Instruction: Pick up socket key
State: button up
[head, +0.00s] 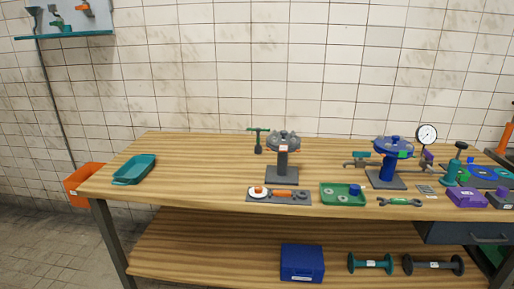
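A T-shaped tool (258,138) with a green crossbar and a dark lower end looks like the socket key. It is upright near the back edge of the wooden workbench (215,160), just left of a grey flanged fixture (283,158). What holds it upright cannot be made out. My gripper is not in the head view.
A teal tray (134,170) lies at the bench's left end. In front of the fixture are a dark board (278,195) with small parts and a green tray (343,195). A blue pump-like fixture (388,160) and gauge (426,134) stand to the right. The left-middle benchtop is clear.

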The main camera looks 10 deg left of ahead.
aim_at(258, 149)
jog(key=z, duration=0.2)
jog(key=k, duration=0.65)
jog(key=u, duration=1.75)
jog(key=i, duration=1.35)
jog(key=z, duration=0.25)
